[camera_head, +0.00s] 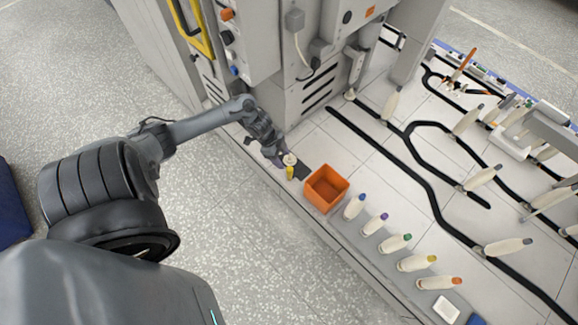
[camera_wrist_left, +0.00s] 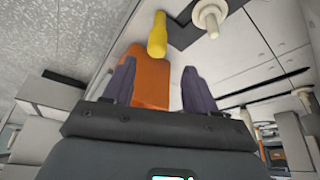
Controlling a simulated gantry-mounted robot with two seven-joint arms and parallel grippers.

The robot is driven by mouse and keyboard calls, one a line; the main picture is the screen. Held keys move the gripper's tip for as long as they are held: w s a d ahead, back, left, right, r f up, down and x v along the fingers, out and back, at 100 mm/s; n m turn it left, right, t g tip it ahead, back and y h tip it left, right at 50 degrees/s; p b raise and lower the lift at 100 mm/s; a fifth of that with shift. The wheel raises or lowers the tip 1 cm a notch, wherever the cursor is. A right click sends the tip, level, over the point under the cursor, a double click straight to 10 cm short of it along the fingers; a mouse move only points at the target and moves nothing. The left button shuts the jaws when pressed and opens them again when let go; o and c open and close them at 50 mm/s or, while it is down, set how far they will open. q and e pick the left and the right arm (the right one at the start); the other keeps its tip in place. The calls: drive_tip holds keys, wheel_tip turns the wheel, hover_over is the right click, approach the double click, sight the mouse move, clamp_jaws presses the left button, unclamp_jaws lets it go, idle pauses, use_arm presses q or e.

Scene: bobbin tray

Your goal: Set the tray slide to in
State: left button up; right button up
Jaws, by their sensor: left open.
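A small dark plate (camera_head: 302,170) at the cabinet's base edge seems to be the tray slide, though I cannot tell its position for sure. A yellow handle (camera_head: 290,173) and a pale round knob (camera_head: 289,159) stand at it. In the left wrist view the yellow handle (camera_wrist_left: 157,35) lies just beyond the fingertips, with the white knob (camera_wrist_left: 211,18) to its right and the dark plate (camera_wrist_left: 190,28) behind. My left gripper (camera_head: 274,156) is close beside the handle. In the left wrist view its fingers (camera_wrist_left: 158,75) are apart with nothing held. My right gripper is out of view.
Several bobbins with coloured tips (camera_head: 396,243) line the ledge. The machine cabinet (camera_head: 305,75) rises behind the gripper. The speckled floor in front is clear.

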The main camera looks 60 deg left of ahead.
sight(288, 169)
use_arm(q)
drive_tip(key=b+x, duration=0.6)
drive_tip(key=x, duration=0.4)
drive_tip(key=shift+d+f, duration=0.25)
drive_tip(key=shift+d, duration=0.05)
clamp_jaws()
